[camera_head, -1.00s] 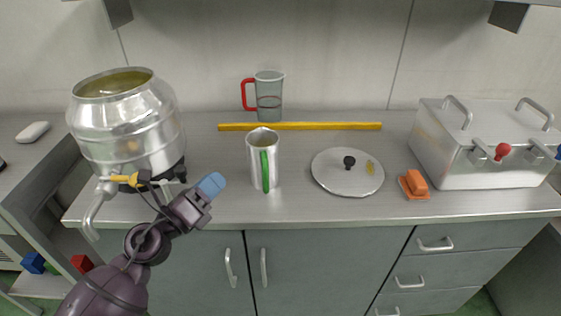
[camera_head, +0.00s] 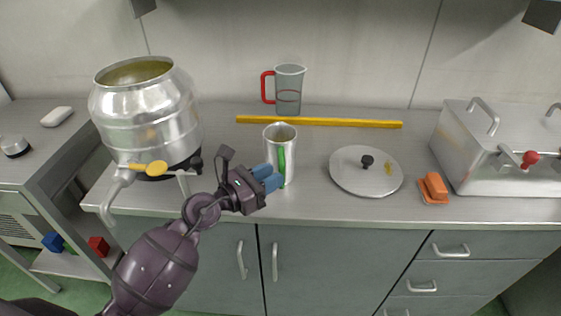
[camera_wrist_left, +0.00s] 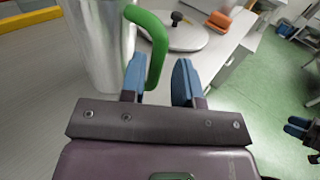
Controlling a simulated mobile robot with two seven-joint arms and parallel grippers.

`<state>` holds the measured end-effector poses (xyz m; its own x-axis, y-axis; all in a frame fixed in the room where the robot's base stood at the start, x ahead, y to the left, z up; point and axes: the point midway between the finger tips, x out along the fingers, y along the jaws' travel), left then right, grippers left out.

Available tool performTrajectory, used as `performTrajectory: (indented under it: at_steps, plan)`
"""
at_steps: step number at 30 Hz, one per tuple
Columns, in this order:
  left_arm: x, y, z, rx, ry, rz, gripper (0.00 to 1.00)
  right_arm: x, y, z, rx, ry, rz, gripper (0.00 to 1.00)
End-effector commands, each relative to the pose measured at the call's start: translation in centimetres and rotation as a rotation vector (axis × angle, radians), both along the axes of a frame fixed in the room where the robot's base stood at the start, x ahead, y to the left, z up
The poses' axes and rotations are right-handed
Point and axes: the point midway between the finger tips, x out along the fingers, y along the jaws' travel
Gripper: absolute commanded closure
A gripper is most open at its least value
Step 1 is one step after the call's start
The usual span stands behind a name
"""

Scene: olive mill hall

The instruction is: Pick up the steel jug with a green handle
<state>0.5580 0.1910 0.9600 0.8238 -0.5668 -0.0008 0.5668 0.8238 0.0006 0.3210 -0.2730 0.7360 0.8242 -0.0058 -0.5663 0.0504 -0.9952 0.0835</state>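The steel jug (camera_head: 291,158) stands upright on the counter with its green handle (camera_head: 282,166) facing me. In the left wrist view the jug body (camera_wrist_left: 90,45) is at upper left and the handle (camera_wrist_left: 156,48) reaches down between the finger lines. My left gripper (camera_head: 270,177) is right at the handle, at the jug's front left. It is open, with a gap between its blue fingertips (camera_wrist_left: 160,80). I cannot tell whether a finger touches the handle. A dark blue and black shape, perhaps my right gripper (camera_wrist_left: 302,128), shows at the right edge of the left wrist view.
A large steel vessel (camera_head: 146,110) with a tap stands left of the jug. Behind are a yellow bar (camera_head: 320,122) and a measuring cup with red handle (camera_head: 289,88).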

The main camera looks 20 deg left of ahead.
Motion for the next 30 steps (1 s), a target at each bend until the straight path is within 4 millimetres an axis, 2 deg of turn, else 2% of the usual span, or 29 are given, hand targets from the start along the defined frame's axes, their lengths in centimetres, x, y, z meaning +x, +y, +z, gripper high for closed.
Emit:
performTrajectory:
  at_steps: [13,23,28,30]
  plan:
    - [4.0,-2.6,-0.3,-0.002,-0.001,0.000,0.71,-0.2,0.0,-0.5,0.001,0.008,-0.002,0.57]
    - [4.5,-2.9,-0.3,0.000,0.000,0.000,0.71,-0.1,0.0,-0.3,0.000,0.005,0.000,0.57]
    - [4.5,-2.9,-0.2,-0.001,-0.001,0.000,0.97,-0.1,-0.1,-0.3,-0.002,0.004,0.002,0.57]
    - [4.4,-2.9,-0.2,-0.001,-0.001,0.000,1.00,-0.1,-0.1,-0.3,-0.003,0.004,0.003,0.57]
